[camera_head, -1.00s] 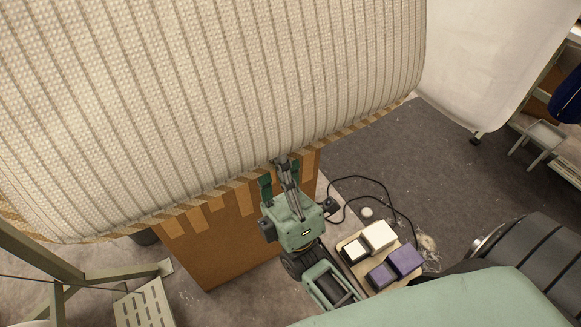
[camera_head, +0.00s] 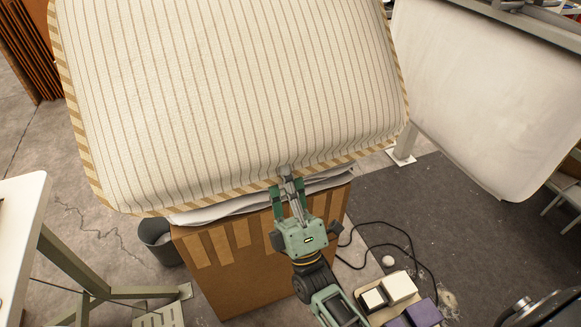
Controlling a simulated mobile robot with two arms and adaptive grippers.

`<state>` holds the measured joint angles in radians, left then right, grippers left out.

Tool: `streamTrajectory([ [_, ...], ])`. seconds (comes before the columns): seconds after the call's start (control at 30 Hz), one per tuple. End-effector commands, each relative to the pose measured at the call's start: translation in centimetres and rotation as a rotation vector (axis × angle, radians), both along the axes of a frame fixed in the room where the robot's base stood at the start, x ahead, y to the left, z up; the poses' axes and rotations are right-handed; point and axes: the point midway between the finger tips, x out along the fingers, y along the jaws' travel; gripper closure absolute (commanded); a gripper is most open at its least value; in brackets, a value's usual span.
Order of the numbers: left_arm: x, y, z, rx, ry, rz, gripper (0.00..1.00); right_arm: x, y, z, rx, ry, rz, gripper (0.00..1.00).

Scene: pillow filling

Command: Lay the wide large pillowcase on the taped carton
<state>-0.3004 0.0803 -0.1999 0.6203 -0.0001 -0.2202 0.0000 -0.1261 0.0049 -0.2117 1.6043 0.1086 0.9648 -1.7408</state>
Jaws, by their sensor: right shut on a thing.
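The wide large pillowcase (camera_head: 230,85) is cream with brown stripes and a tan striped edge. It fills the upper middle of the head view, above the taped carton (camera_head: 245,275). The carton is brown with strips of tape at its top edge. White folded cloth (camera_head: 255,204) shows between the carton top and the pillowcase's lower edge. My right gripper (camera_head: 287,180) is shut on the pillowcase's near edge, in front of the carton. Whether the pillowcase rests on the cloth cannot be told. My left gripper is not in view.
A dark bin (camera_head: 160,241) stands left of the carton. A white table (camera_head: 22,235) is at the left edge. A white hanging panel (camera_head: 485,95) is at the right. A tray with white and purple blocks (camera_head: 398,290) and black cables are at the lower right.

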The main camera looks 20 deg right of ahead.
Motion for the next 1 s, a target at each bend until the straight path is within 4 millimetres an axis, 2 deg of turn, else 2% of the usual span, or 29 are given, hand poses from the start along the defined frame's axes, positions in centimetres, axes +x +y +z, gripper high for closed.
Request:
streamTrajectory([
  [0.03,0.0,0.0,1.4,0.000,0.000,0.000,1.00,0.4,0.0,0.8,0.001,0.023,0.000,1.00],
  [0.17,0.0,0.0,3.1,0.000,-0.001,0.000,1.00,1.7,0.0,0.2,-0.002,0.106,0.000,1.00],
  [0.7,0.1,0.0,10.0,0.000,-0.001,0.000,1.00,5.0,0.2,-4.6,-0.015,0.484,-0.001,1.00],
  [1.0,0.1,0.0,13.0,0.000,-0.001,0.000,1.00,5.2,0.1,-8.6,-0.021,0.686,-0.002,1.00],
])
